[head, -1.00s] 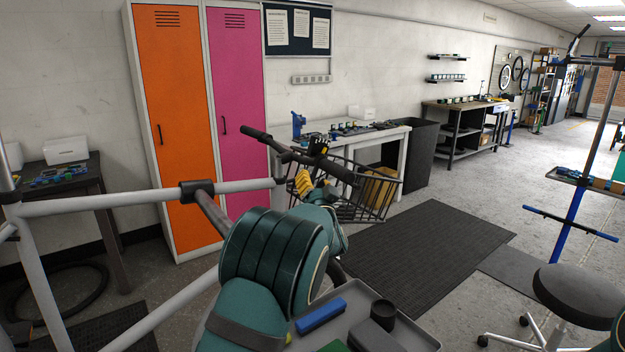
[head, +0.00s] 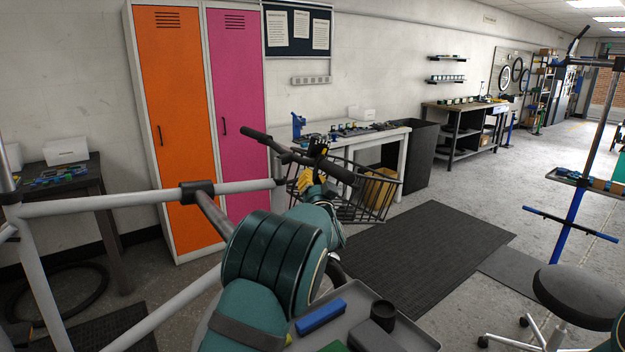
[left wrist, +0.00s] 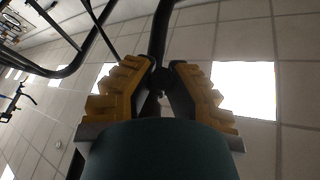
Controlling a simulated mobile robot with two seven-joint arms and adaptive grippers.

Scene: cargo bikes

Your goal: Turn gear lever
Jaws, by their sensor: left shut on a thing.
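The handlebar (head: 338,171) of the bike runs across the middle of the head view, with black grips. The dark gear lever (head: 318,148) sits on it beside the right-hand grip. My left gripper (head: 309,181), with yellow fingers, is just below the lever at the handlebar. In the left wrist view its two fingers (left wrist: 160,84) are closed in on a small dark part, with a dark bar running up behind it. The fingers hide much of the held part. My right gripper is out of view.
A wire basket (head: 378,207) hangs in front of the handlebar. A grey tray (head: 405,341) with a blue block (head: 320,316) and a black cup (head: 383,314) is at the bottom. A stool (head: 575,297) stands at right. Open floor with a dark mat (head: 430,250) lies beyond.

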